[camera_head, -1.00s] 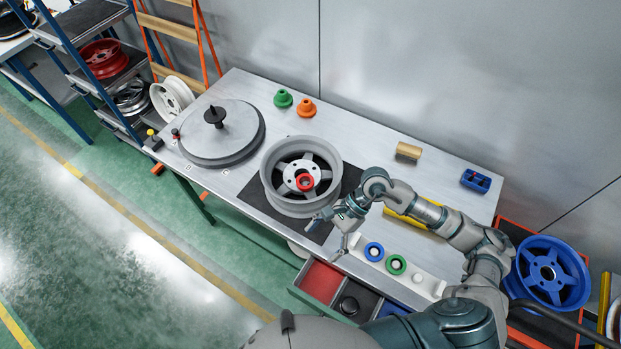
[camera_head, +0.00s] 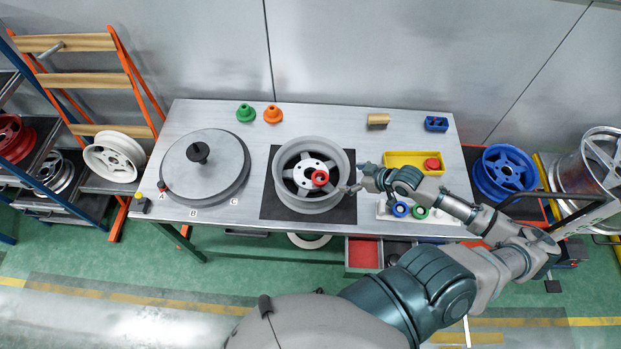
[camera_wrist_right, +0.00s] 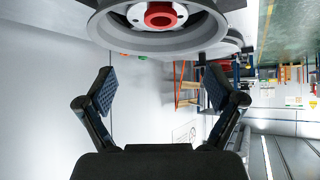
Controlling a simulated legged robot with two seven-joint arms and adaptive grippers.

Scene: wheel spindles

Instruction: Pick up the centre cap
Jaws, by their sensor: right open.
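A grey wheel (camera_head: 340,158) lies flat on a black mat (camera_head: 270,207), with a red ring-like piece (camera_head: 320,178) at its hub. The wheel (camera_wrist_right: 205,35) and red piece (camera_wrist_right: 160,14) also show at the top of the right wrist view. I cannot tell for sure which piece is the centre cap; a dark round piece (camera_head: 397,249) lies in the drawer, partly hidden by my arm. My right gripper (camera_head: 356,177) is just right of the wheel. Its fingers are spread and empty in the right wrist view (camera_wrist_right: 160,88). My left gripper is out of view.
A grey turntable (camera_head: 226,152) with a black knob stands left. Green (camera_head: 245,113) and orange (camera_head: 273,114) cones stand behind. A yellow tray (camera_head: 400,158) holding a red piece (camera_head: 432,164) and a white holder with blue (camera_head: 401,209) and green (camera_head: 420,212) rings lie right.

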